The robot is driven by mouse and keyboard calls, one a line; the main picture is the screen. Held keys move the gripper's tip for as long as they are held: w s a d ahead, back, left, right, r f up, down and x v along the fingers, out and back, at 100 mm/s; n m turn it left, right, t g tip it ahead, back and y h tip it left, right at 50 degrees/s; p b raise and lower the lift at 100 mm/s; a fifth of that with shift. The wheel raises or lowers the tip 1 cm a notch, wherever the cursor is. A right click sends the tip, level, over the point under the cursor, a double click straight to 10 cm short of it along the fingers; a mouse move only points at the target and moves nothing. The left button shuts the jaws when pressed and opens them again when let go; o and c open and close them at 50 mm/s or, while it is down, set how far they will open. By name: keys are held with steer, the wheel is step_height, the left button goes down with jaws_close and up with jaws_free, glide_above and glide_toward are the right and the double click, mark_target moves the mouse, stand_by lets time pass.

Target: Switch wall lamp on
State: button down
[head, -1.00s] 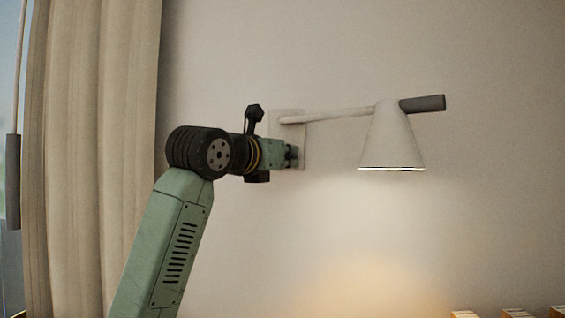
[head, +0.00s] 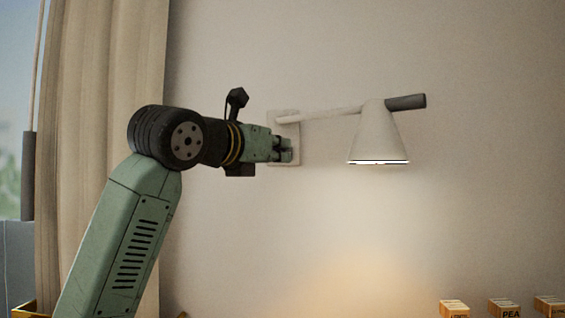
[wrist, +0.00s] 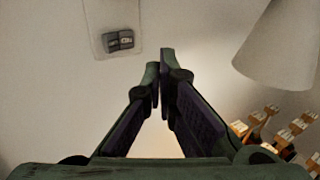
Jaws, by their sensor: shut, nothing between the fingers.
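The white wall lamp (head: 378,135) hangs on a thin arm from a pale wall plate (head: 296,122). Its cone shade has a bright lower rim, and warm light falls on the wall below. My gripper (head: 290,150) is in front of the plate's lower part and hides some of it. In the wrist view, the plate (wrist: 98,15) carries a small dark rocker switch (wrist: 118,40). My gripper (wrist: 159,68) is shut and empty, with its fingertips below and right of the switch in the picture. The shade (wrist: 280,45) is at upper right. I see no contact with the switch.
Several small wooden blocks (head: 505,308) with printed labels are at the lower right, well below the lamp. A beige curtain (head: 105,80) and a window (head: 18,100) are at the left. The wall right of the lamp is clear.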

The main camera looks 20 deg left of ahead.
steer(key=shift+s+d+r+b, duration=0.1)
steer(key=shift+s+d+b, duration=0.2)
steer(key=shift+s, duration=0.65)
steer(key=shift+s+d+r+b, duration=0.15)
steer(key=shift+s+d, duration=0.1)
steer(key=shift+s, duration=0.65)
steer(key=shift+f, duration=0.1)
